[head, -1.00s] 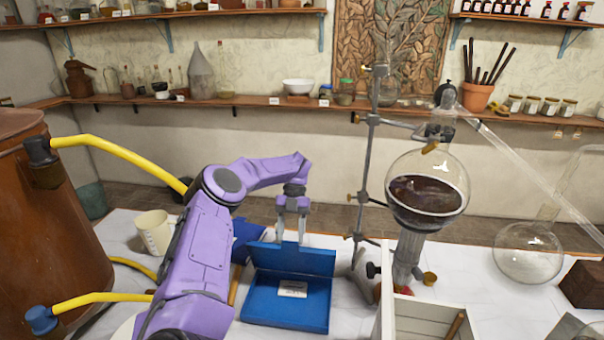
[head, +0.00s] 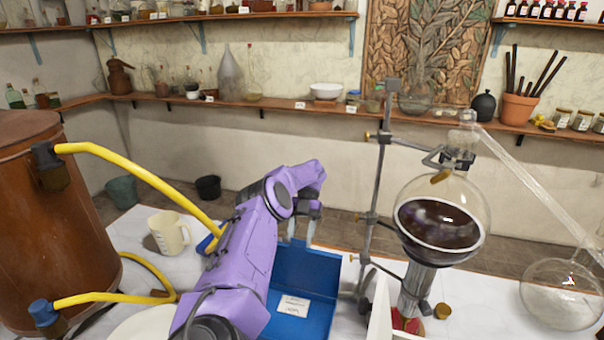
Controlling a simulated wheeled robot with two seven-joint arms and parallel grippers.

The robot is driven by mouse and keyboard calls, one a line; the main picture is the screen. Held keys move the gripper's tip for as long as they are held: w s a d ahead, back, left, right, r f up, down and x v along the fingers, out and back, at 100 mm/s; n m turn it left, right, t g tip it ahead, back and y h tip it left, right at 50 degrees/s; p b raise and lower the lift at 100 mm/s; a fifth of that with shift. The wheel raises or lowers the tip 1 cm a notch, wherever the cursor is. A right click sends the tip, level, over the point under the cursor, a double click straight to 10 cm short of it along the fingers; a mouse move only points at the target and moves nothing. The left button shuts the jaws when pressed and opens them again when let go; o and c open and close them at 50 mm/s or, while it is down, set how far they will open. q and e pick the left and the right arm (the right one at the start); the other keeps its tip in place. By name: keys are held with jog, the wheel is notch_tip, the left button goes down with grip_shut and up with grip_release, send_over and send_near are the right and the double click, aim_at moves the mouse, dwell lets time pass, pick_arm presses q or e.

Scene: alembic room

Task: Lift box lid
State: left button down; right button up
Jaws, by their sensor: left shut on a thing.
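The blue box (head: 318,318) stands on the white table at the lower middle, partly hidden by my left arm. Its lid (head: 315,265) is raised, standing up at the back of the box. A white label (head: 293,305) lies inside the box. My left gripper (head: 302,238) is at the lid's top edge, shut on the lid, with its fingers pointing down. My arm hides the left part of the box. My right gripper is not in view.
A metal stand (head: 376,190) and a round flask of dark liquid (head: 440,220) stand close on the right. A beige jug (head: 168,232), yellow hoses (head: 135,160) and a copper vessel (head: 55,230) are on the left. A glass flask (head: 562,293) stands far right.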

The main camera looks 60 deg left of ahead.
pick_arm(q)
jog(key=shift+s+f, duration=0.2)
jog(key=shift+f, duration=0.05)
jog(key=shift+c, duration=2.2)
grip_release()
jog(key=shift+w, duration=0.1)
jog(key=shift+w+a+f, duration=0.2)
jog(key=shift+a, duration=0.15)
jog(key=s+d+r+p, duration=0.5)
jog(key=s+d+r, duration=0.2)
jog(key=d+r, duration=0.5)
jog(key=shift+s+r, duration=0.2)
jog(key=shift+r, duration=0.25)
